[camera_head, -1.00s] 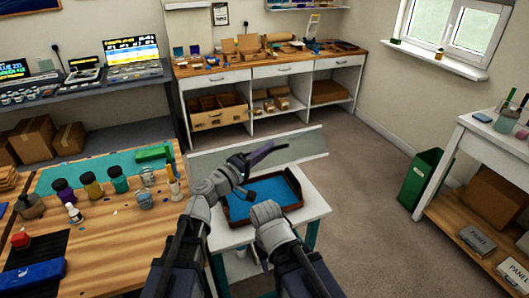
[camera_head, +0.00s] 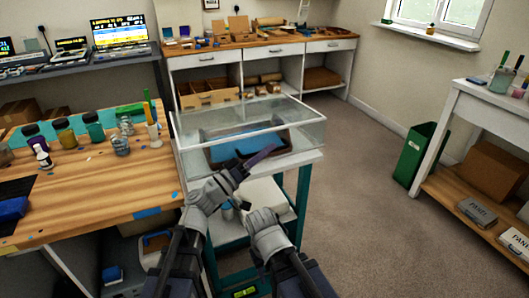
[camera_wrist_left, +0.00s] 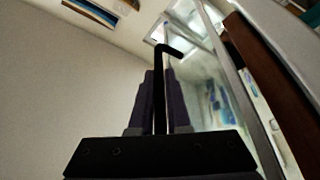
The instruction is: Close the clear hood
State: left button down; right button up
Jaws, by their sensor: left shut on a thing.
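The clear hood (camera_head: 308,128) is down over the small white-topped cart, around the dark-rimmed tray (camera_head: 289,140) with its blue bottom. Its front lower edge looks on or very close to the cart top; I cannot tell if there is a gap. My left gripper (camera_head: 266,152) is at the hood's front. In the left wrist view, the purple fingers (camera_wrist_left: 160,100) are shut on a thin black bent handle (camera_wrist_left: 170,48). The handle is too small to make out in the head view. My right arm is low in front of the cart, its jaws hidden.
The wooden workbench (camera_head: 110,190) with several bottles adjoins the cart on the left. The cart's teal leg (camera_head: 303,200) and a white item (camera_head: 265,193) on its lower shelf show below. A green bin (camera_head: 415,155) stands right. The floor between is clear.

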pick_arm(q)
jog(key=f+b, duration=0.1)
jog(key=f, duration=0.1)
jog(key=s+f+b, duration=0.1)
jog(key=shift+d+f+b, duration=0.15)
jog(key=shift+f+b, duration=0.25)
pick_arm(e)
jog(key=f, duration=0.3)
jog(key=shift+s+d+f, duration=0.1)
jog(key=shift+s+f, duration=0.15)
jog(key=shift+f, duration=0.15)
pick_arm(q)
jog(key=c, duration=0.9)
grip_release()
jog(key=shift+w, duration=0.1)
jog(key=shift+b+v, duration=1.2)
jog(key=shift+v, duration=2.7)
pick_arm(e)
jog(key=shift+f, duration=1.25)
pick_arm(q)
jog(key=shift+f, duration=0.1)
